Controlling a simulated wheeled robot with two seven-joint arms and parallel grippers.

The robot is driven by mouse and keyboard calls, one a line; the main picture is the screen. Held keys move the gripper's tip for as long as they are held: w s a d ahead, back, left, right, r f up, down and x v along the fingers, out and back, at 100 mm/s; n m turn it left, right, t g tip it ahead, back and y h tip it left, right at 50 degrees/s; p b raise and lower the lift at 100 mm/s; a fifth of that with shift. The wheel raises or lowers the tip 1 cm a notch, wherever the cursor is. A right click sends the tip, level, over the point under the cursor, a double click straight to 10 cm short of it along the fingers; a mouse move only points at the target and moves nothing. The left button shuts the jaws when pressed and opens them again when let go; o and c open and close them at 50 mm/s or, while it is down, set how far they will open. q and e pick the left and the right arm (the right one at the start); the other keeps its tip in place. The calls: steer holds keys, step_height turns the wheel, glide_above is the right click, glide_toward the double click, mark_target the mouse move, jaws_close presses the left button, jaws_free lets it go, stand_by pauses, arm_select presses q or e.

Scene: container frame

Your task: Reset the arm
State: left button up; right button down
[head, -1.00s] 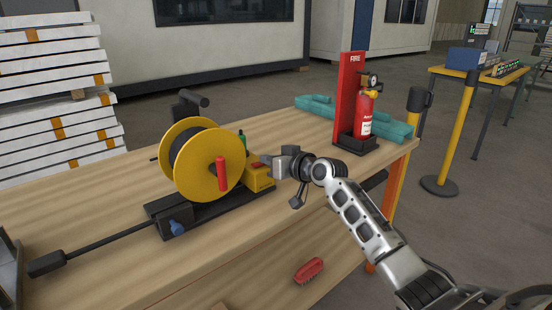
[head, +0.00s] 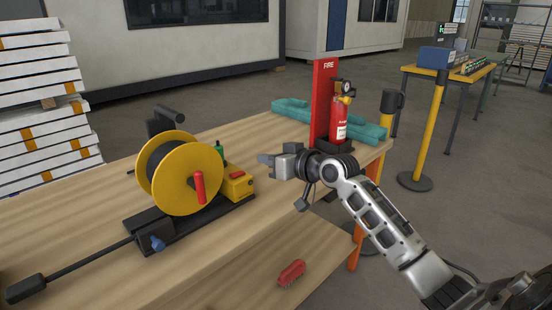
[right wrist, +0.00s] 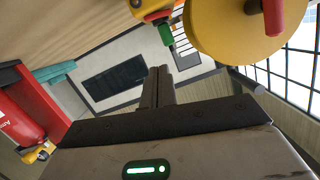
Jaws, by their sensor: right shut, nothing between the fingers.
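My right arm comes in from the lower right in the head view. Its gripper (head: 266,159) is shut and empty, held over the wooden table between the yellow reel and the fire extinguisher. In the right wrist view the closed fingers (right wrist: 157,88) stand together at the middle with nothing between them. My left gripper is not in view.
A yellow reel (head: 205,165) with a red handle stands on the wooden table (head: 90,228). A yellow box (head: 237,184) with a red button sits beside it. A fire extinguisher (head: 338,124) stands before a red panel (head: 322,95). A red brush (head: 291,272) lies on the lower shelf.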

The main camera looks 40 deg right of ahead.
steer(key=s+a+f+n+g, duration=0.1)
steer(key=s+a+f, duration=0.45)
steer(key=f, duration=0.25)
steer(key=s+a+f+g, duration=0.2)
steer(key=s+a+f, duration=0.35)
steer(key=f, duration=0.25)
steer(key=s+a+f, duration=0.3)
steer(key=s+a, duration=0.3)
steer(key=s, duration=0.2)
steer(key=s+a+f+n+g+p, duration=0.1)
steer(key=s+a+f, duration=0.2)
steer(key=s+a, duration=0.2)
steer(key=s, duration=0.3)
steer(key=shift+s+a+f+p, duration=0.25)
steer(key=shift+s+a+p, duration=0.05)
steer(key=shift+s+a, duration=0.1)
